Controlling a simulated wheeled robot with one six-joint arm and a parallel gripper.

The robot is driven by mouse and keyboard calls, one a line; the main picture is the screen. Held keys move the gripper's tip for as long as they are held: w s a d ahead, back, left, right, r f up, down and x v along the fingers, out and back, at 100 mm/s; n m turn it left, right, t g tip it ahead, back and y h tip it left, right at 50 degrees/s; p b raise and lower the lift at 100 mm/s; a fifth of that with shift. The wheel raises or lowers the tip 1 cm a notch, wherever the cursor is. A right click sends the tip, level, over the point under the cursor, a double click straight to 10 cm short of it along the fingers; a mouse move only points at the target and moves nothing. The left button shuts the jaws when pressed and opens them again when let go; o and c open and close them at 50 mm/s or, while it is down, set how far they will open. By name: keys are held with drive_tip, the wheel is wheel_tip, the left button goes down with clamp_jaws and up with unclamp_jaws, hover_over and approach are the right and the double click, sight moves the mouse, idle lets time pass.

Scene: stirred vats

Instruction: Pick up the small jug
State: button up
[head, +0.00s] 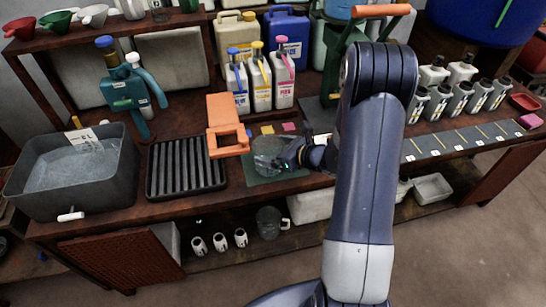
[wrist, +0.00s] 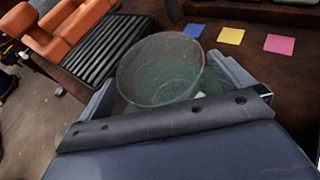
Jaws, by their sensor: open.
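A clear, round, open-topped vessel, which looks like the small jug (head: 267,152), stands upright on a green mat (head: 292,176) on the bench. In the wrist view the jug (wrist: 160,68) shows its wide rim, and its lower part is partly hidden by my gripper. My gripper (head: 287,160) is at the jug's right side in the head view. In the wrist view its fingers (wrist: 166,76) are open, one on each side of the jug. I cannot tell whether either finger touches it. No handle is visible on this jug.
A black ribbed rack (head: 186,168) and an orange bracket (head: 227,125) are left of the jug. A grey water tub (head: 115,190) stands further left. Labelled bottles (head: 260,85) stand behind. Coloured squares (wrist: 231,36) lie near the mat. Another clear jug (head: 268,222) is on the lower shelf.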

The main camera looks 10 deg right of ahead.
drive_tip(key=shift+c, duration=0.2)
drive_tip(key=c, duration=1.1)
